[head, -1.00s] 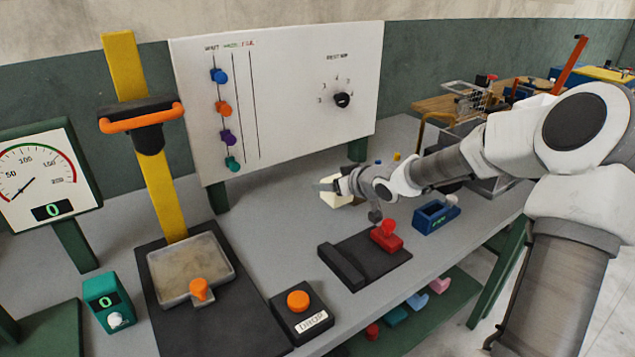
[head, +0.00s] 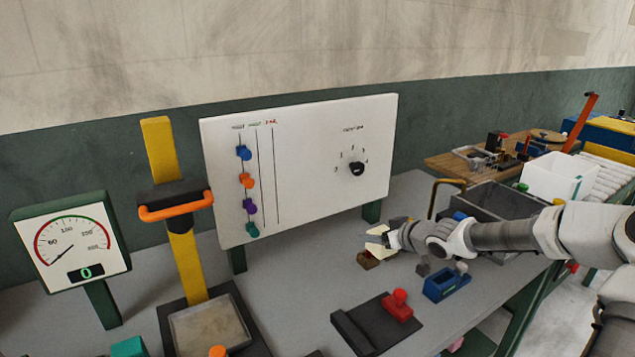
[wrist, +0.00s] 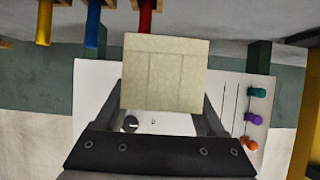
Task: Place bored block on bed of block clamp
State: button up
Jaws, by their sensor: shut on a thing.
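A cream block (head: 376,231) is between the fingers of my gripper (head: 386,233) in the head view, right of the white panel's lower edge. In the wrist view the block (wrist: 165,73) fills the space between my fingertips (wrist: 165,100), with faint lines on its face; no bore can be made out. My gripper is shut on it. The block clamp appears to be the dark plate (head: 368,325) with a black bar on its left and a red handled jaw (head: 399,305) on its right. Its bed between them looks empty. It lies nearer and lower than my gripper.
A brown object (head: 368,260) sits just below the held block. A blue fixture (head: 446,284) stands right of the clamp. The white panel (head: 310,165) with knobs rises behind. A press with a yellow column (head: 187,265) and a gauge (head: 82,245) stand left.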

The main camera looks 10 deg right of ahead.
jog(key=s+a+r+p, duration=0.1)
jog(key=s+a+r, duration=0.1)
jog(key=s+a, duration=0.3)
jog(key=s+a+r+m+h+p, duration=0.1)
jog(key=s+a+r, duration=0.2)
jog(key=s+a, duration=0.3)
jog(key=shift+s+r, duration=0.3)
jog(key=shift+s, duration=0.5)
jog(key=shift+w+a, duration=0.1)
jog(key=shift+w, duration=0.05)
